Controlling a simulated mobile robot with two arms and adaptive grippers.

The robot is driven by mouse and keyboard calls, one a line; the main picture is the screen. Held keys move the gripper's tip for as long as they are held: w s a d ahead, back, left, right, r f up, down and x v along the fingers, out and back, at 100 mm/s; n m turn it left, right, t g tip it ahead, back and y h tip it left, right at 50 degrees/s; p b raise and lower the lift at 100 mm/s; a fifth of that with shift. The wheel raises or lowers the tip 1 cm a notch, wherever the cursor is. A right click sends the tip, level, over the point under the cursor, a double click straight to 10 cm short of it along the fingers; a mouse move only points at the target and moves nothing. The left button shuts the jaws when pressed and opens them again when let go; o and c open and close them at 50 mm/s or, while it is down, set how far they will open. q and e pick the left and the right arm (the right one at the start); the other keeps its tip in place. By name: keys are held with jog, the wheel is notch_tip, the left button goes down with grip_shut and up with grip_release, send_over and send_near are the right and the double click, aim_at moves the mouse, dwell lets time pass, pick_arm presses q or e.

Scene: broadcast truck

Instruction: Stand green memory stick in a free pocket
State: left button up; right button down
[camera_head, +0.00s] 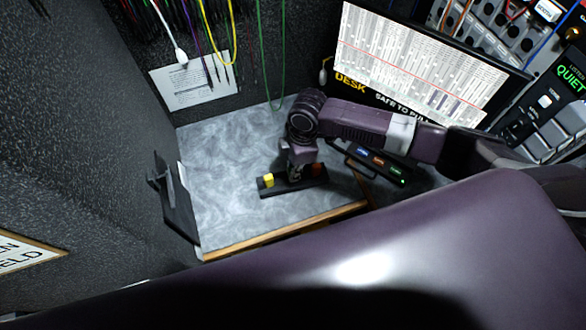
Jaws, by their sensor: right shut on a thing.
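A long black pocket holder (283,190) lies on the grey marbled worktop. A yellow memory stick (267,181) stands at its left end and an orange-red one (316,169) toward its right end. My right gripper (295,175) points down over the middle of the holder, between these two. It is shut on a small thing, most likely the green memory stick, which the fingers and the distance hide. I cannot tell whether that thing touches a pocket. My left gripper is not in view.
A dark box with blue, orange and green marks (380,162) lies right of the holder, below my right arm. A monitor (420,65) stands behind. A dark upright panel (178,200) stands at the left edge. The worktop (225,150) left of the holder is clear.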

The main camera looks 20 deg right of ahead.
jog(key=shift+f, duration=0.7)
jog(key=c, duration=1.8)
grip_release()
jog(key=shift+c, duration=0.2)
notch_tip(320, 180, up, 12)
jog(key=d, duration=0.1)
jog(key=shift+d, duration=0.2)
jog(key=shift+s, duration=0.1)
